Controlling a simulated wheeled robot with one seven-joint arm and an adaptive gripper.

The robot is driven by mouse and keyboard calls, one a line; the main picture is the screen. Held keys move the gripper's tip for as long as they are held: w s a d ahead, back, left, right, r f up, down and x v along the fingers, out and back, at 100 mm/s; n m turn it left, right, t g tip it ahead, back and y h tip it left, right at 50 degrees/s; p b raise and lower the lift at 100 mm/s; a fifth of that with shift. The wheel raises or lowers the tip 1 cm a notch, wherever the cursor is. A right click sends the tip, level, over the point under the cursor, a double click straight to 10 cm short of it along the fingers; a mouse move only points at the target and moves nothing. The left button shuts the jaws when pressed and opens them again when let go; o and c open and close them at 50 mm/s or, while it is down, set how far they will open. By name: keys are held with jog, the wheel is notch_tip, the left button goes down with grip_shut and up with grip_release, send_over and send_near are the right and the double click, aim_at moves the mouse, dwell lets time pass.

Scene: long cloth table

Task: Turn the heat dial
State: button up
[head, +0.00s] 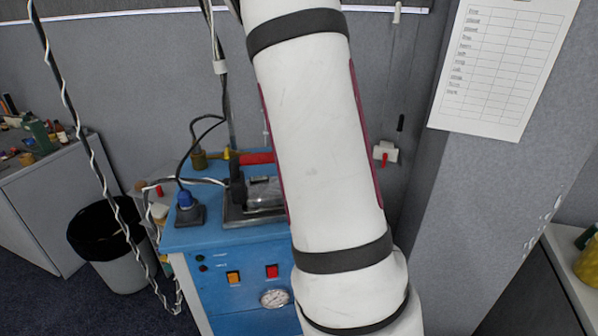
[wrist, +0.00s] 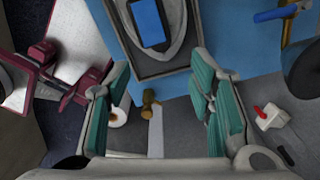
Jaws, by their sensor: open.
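The heat dial is not clearly identifiable in either view. The blue machine (head: 205,235) stands at the centre left in the head view. Its front carries a round white gauge (head: 275,298), an orange switch (head: 233,277) and a red switch (head: 272,271). My arm covers the right part of that front. My gripper (wrist: 160,85) shows only in the wrist view, with its two teal-padded fingers wide apart. No object is held between them. The machine's blue top (wrist: 215,25) lies beyond the fingers in that view.
A metal cylinder (head: 264,193) and a blue knob on a dark base (head: 184,199) are on the machine's top. A black-lined bin (head: 105,235) stands left of it. A grey partition (head: 480,190) rises on the right. Cables hang at the left.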

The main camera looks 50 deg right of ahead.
notch_tip(320, 180, down, 11)
jog(key=shift+d+p, duration=0.15)
jog(key=shift+p, duration=0.8)
grip_shut()
